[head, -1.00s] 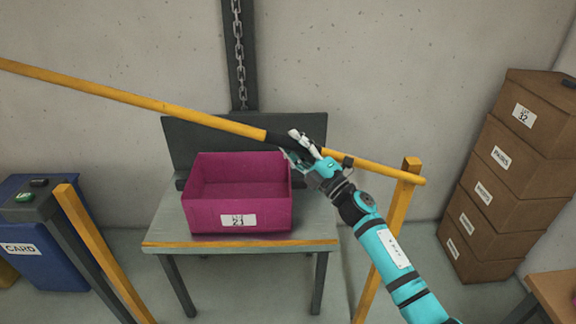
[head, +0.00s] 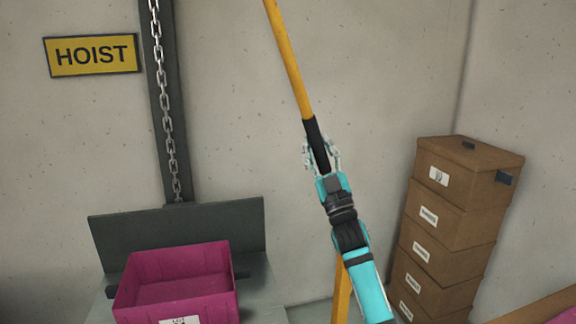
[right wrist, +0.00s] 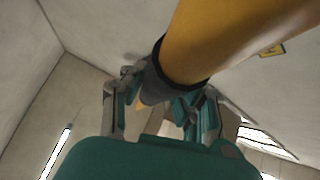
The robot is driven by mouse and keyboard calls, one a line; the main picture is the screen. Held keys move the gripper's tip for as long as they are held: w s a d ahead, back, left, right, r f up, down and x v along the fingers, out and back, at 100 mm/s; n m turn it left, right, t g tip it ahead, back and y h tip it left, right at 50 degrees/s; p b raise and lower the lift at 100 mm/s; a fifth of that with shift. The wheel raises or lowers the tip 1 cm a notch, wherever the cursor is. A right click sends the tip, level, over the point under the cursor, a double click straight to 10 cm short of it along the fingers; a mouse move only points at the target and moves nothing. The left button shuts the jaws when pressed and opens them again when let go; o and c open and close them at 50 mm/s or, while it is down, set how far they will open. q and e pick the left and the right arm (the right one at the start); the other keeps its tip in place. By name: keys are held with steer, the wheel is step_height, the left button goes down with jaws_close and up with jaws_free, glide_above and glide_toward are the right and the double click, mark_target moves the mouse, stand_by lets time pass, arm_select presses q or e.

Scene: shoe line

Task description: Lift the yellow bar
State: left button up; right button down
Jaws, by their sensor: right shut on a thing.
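The yellow bar (head: 289,58) is raised steeply in the head view, its upper end running out of the top of the picture. My right gripper (head: 320,152) is shut on the bar's black grip sleeve (head: 316,140). In the right wrist view the yellow bar (right wrist: 215,45) passes large and close above the palm, and the fingers (right wrist: 155,95) lie on both sides of the dark sleeve. The bar's lower end is hidden behind my right gripper and arm in the head view. My left gripper is not in view.
A magenta bin (head: 178,284) stands on the grey hoist table (head: 258,306) at lower left. Stacked cardboard boxes (head: 452,205) stand at right. A yellow post (head: 341,292) stands behind my right arm.

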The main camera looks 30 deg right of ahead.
steer(key=d+m+h, duration=0.1)
steer(key=s+d+r+m+h, duration=0.1)
steer(key=d+m, duration=0.1)
steer(key=d+m+h, duration=0.1)
steer(key=d+h, duration=0.1)
steer(key=shift+s+r+g, duration=0.15)
steer(key=shift+s+g, duration=0.05)
steer(key=shift+g, duration=0.1)
steer(key=c, duration=1)
jaws_free()
steer(key=shift+d, duration=0.1)
steer(key=v, duration=1.2)
